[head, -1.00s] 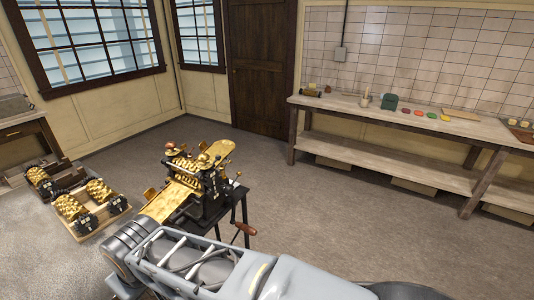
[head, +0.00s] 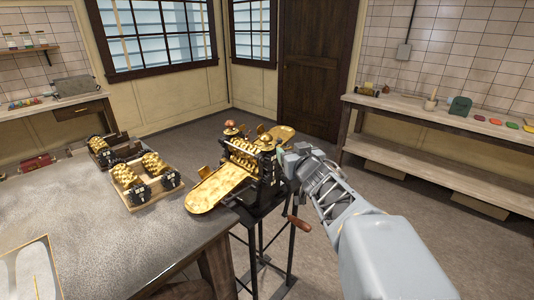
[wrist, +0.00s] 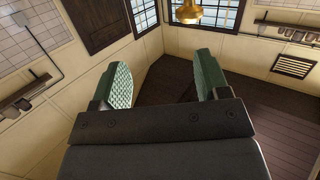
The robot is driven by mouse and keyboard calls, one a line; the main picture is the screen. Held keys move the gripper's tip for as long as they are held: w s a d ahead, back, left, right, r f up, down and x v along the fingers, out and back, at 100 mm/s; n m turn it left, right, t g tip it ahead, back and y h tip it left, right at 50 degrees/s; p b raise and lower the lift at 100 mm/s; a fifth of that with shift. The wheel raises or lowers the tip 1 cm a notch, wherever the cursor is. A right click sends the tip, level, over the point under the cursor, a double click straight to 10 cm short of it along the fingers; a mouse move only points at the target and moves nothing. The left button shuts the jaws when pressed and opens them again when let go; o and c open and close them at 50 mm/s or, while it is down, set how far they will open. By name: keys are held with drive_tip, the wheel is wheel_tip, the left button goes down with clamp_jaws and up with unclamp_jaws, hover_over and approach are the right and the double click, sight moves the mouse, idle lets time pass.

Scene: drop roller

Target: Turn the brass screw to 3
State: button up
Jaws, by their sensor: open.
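The drop roller machine (head: 250,165) stands on a black stand in the middle of the head view, with brass rollers and a long brass tray (head: 218,188) at its front. Rounded brass and copper-coloured knobs (head: 231,127) show on its top. I cannot tell which part is the brass screw, and no number can be read. My gripper shows in the wrist view (wrist: 163,82), with its two green-padded fingers wide apart and nothing between them.
A wood-handled crank (head: 298,224) sticks out at the machine's lower right, below my arm. A grey-topped table (head: 95,235) at left holds trays of spare brass rollers (head: 143,182). A long bench (head: 440,120) runs along the right wall. A brass lamp-like thing (wrist: 187,13) hangs in the wrist view.

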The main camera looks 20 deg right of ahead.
sight(266, 140)
drive_tip(key=w+n+y, duration=0.1)
drive_tip(key=w+y, duration=0.1)
drive_tip(key=w, duration=0.2)
drive_tip(key=w+a+f+n+t+y+b, duration=0.1)
drive_tip(key=w, duration=0.4)
drive_tip(key=w+a+f+n+y+b, duration=0.1)
drive_tip(key=w+y, duration=0.1)
drive_tip(key=w, duration=0.3)
drive_tip(key=shift+t+y, duration=0.3)
drive_tip(key=shift+c, duration=0.5)
drive_tip(key=c, duration=0.8)
drive_tip(key=shift+a+b, duration=0.1)
drive_tip(key=shift+b, duration=0.2)
